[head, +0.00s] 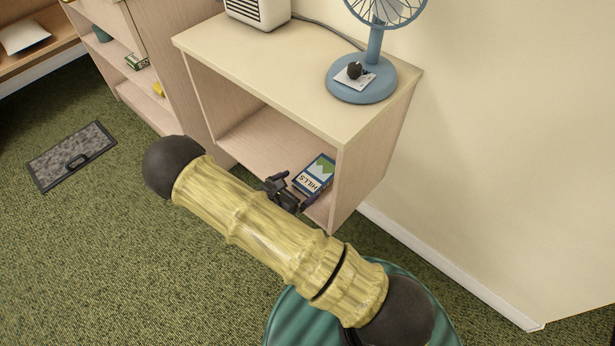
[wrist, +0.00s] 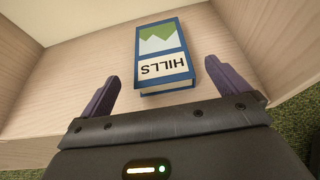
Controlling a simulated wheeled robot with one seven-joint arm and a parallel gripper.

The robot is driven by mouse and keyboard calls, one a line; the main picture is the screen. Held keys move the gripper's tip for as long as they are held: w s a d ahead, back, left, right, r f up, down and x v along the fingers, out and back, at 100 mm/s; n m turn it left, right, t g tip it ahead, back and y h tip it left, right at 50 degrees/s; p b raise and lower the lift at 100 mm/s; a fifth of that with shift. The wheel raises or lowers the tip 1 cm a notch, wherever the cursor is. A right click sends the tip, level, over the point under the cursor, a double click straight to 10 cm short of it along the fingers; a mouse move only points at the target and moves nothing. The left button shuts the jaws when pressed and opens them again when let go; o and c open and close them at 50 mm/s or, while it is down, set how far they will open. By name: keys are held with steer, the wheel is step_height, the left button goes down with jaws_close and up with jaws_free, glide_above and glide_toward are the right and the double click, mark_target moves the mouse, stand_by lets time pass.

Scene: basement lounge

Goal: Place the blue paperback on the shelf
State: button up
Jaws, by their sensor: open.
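The blue paperback (head: 314,175), with a green and white cover reading HILLS, lies flat on the lower board of the open shelf (head: 255,139), near its right side wall. In the wrist view the paperback (wrist: 164,55) lies ahead of and between the two fingers. My gripper (head: 284,190) is at the front opening of the shelf, just left of the book in the head view. In the wrist view my gripper (wrist: 168,85) is open, with a finger to either side of the book's near end. The fingers appear apart from the book.
A blue fan (head: 362,80) and a white heater-like box (head: 258,10) stand on the unit's top. Another shelf unit (head: 180,75) is at left. A grey mat with a handle (head: 72,155) lies on the green carpet. The shelf board left of the book is clear.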

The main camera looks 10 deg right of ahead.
steer(key=p+v, duration=0.1)
steer(key=v, duration=0.3)
steer(key=shift+s+a, duration=0.1)
steer(key=shift+s, duration=0.05)
stand_by(2.4)
